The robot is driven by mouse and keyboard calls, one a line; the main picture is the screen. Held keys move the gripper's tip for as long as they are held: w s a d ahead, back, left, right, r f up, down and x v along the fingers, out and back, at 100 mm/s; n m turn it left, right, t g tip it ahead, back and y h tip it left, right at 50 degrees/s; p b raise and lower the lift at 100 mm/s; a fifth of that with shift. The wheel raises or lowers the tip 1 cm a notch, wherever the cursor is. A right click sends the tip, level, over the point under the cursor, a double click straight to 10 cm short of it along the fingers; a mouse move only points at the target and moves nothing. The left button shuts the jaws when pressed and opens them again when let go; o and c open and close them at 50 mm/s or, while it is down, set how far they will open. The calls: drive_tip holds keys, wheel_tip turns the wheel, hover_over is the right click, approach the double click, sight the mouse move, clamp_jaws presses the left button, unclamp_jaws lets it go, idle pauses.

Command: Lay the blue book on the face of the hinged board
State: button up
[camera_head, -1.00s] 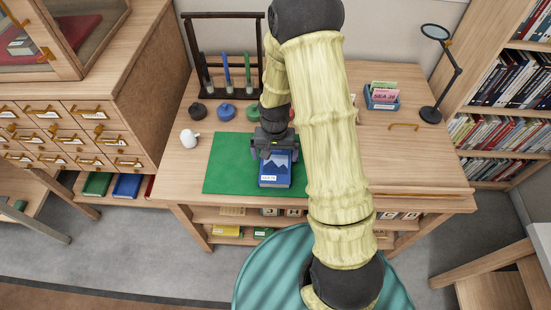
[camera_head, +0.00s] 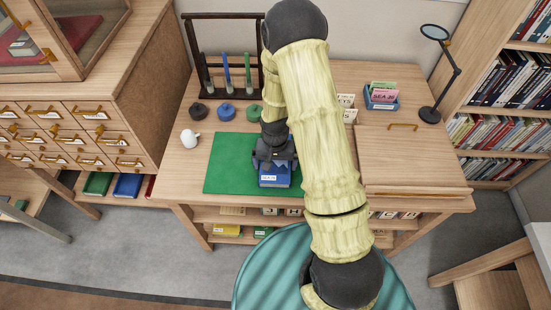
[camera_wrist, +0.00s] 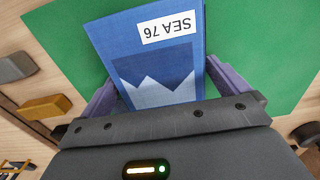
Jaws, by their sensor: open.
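The blue book (camera_head: 275,179) lies flat on the green mat (camera_head: 225,165), with a white label near its front edge. In the wrist view the book (camera_wrist: 150,60) shows a mountain picture and the label "SEA 76". My gripper (camera_head: 274,163) is low over the book's rear part and hides it in the head view. In the wrist view my gripper (camera_wrist: 168,92) is open, with one purple finger on either side of the book; whether they touch it I cannot tell. The hinged board (camera_head: 412,165) lies at the table's right, with a brass handle and a ledge along its front; its face is bare.
Black, blue and green round objects (camera_head: 226,112) stand before a dark rack (camera_head: 228,75). A white object (camera_head: 189,138) is left of the mat. A card box (camera_head: 381,97) and a magnifier lamp (camera_head: 440,80) stand behind the board. My arm hides the table's middle.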

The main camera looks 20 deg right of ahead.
sight(275, 164)
drive_tip(key=c, duration=1.1)
drive_tip(key=shift+r, duration=5.05)
